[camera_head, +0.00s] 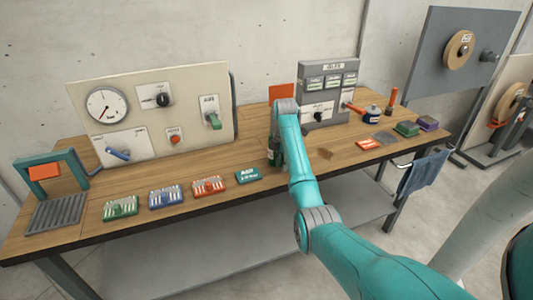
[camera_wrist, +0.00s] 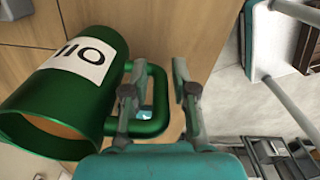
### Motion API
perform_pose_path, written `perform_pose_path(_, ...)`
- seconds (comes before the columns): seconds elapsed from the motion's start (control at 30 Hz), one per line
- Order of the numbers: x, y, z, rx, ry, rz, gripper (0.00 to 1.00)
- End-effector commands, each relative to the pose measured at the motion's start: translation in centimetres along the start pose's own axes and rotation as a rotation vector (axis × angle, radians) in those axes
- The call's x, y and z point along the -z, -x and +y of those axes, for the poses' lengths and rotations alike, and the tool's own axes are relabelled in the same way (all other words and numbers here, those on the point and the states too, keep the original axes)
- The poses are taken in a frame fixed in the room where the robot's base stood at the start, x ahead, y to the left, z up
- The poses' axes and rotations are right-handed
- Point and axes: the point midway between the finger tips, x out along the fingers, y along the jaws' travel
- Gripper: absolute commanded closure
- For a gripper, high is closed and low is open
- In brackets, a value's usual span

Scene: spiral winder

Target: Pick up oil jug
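The oil jug (camera_wrist: 75,90) is green, with a white label reading OIL, and fills the left of the wrist view. Its open mouth faces the lower left of that picture, and its looped handle (camera_wrist: 160,97) points right. My gripper (camera_wrist: 155,66) is open, with one finger on each side of the handle's outer bar. The left finger overlaps the handle's opening, close to the jug body. The right finger is outside the loop, with a visible gap to the bar. In the head view, my arm hides most of the jug; a dark green part (camera_head: 275,153) shows beside it.
The wooden workbench (camera_head: 245,195) carries a gauge panel (camera_head: 190,95) and a grey control box (camera_head: 325,85) behind my arm. Several small coloured blocks line the front edge, including a teal one (camera_head: 248,175). A blue cloth (camera_head: 424,170) hangs at the right end.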

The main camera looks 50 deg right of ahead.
Motion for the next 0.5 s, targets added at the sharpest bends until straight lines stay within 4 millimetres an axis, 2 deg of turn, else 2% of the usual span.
perform_pose_path(0.1, -0.49, -0.65, -0.76, 0.000, 0.000, 0.000, 0.73)
perform_pose_path(0.37, -0.55, -0.76, -0.89, 0.000, 0.001, 0.000, 0.73)
perform_pose_path(0.47, -0.54, -0.75, -0.88, 0.000, 0.001, 0.000, 0.96)
perform_pose_path(0.5, -0.54, -0.75, -0.87, 0.000, 0.001, 0.000, 1.00)
